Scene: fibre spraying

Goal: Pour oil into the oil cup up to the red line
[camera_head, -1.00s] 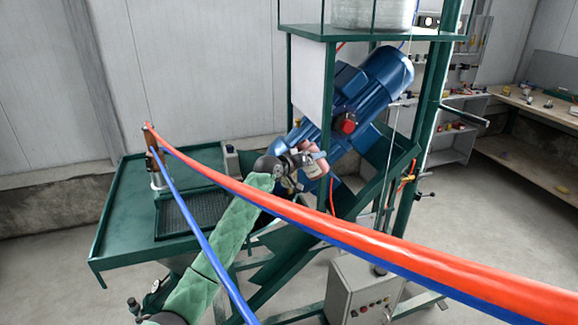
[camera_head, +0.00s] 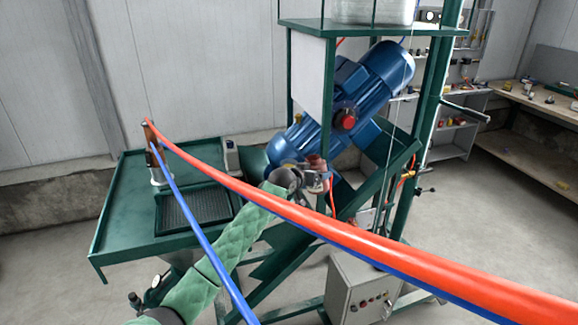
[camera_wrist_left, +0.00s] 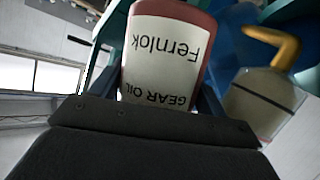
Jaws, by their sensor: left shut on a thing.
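My left gripper (camera_head: 308,180) is shut on a red-brown oil bottle (camera_head: 316,162), beside the blue motor unit. In the left wrist view the bottle (camera_wrist_left: 168,60) sits between the fingers, its pale label reading "Fernlok GEAR OIL" upside down. To its right is a clear, pale cup (camera_wrist_left: 262,102) with a thin dark line across it and a yellow elbow pipe (camera_wrist_left: 283,46) at its top; this looks like the oil cup. The bottle is apart from the cup in that picture. The bottle's mouth and any oil level are not clear. My right gripper is not in view.
The blue motor (camera_head: 372,90) sits on a green frame (camera_head: 328,95). Red and blue hoses (camera_head: 400,252) cross in front of the arm. A green table (camera_head: 125,215) is at left, a grey control box (camera_head: 350,292) below.

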